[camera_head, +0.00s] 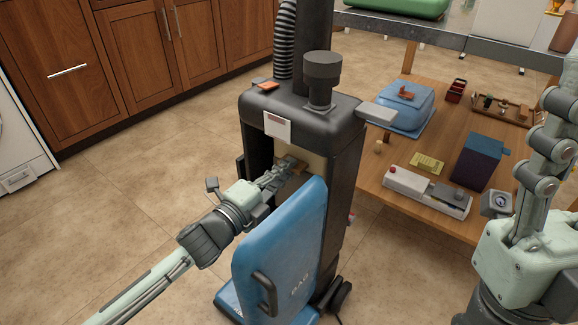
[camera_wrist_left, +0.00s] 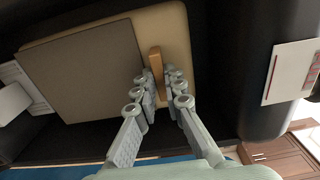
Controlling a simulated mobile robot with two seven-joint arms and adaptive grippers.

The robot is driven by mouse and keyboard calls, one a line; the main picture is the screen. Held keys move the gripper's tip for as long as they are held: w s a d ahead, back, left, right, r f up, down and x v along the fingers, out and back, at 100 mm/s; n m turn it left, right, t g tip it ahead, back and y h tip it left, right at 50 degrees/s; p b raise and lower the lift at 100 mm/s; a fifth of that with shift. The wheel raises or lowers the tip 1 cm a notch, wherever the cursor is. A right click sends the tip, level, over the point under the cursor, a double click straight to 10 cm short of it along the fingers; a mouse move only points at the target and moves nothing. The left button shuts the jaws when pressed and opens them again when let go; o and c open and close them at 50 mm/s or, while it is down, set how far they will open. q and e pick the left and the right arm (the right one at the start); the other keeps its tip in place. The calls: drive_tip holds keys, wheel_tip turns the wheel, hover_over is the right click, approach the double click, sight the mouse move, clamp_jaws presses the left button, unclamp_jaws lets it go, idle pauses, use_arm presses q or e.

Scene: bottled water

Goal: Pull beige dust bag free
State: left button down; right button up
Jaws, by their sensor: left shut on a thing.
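The beige dust bag (camera_head: 315,167) sits inside the open bag compartment of a dark upright vacuum cleaner (camera_head: 345,150). In the left wrist view the bag (camera_wrist_left: 174,30) shows a brown-grey flat panel and an orange-tan tab (camera_wrist_left: 156,72). My left gripper (camera_head: 284,170) reaches into the compartment from the left. In the left wrist view its fingers (camera_wrist_left: 158,80) are shut on the tab, one on each side. The blue compartment door (camera_head: 285,245), marked BAG, hangs open below. My right gripper (camera_head: 548,150) is raised at the right edge; its fingertips are not clear.
A low wooden table (camera_head: 385,195) right of the vacuum holds a blue container (camera_head: 402,110), a dark blue box (camera_head: 478,160) and a white-and-grey device (camera_head: 428,190). Wooden cabinets (camera_head: 150,50) stand behind. The tiled floor at left is clear.

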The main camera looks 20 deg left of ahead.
use_arm(q)
drive_tip(key=p+v, duration=0.1)
drive_tip(key=v, duration=0.6)
drive_tip(key=shift+s, duration=0.35)
idle(1.0)
drive_tip(key=shift+a+r, duration=0.1)
drive_tip(key=shift+s, duration=0.1)
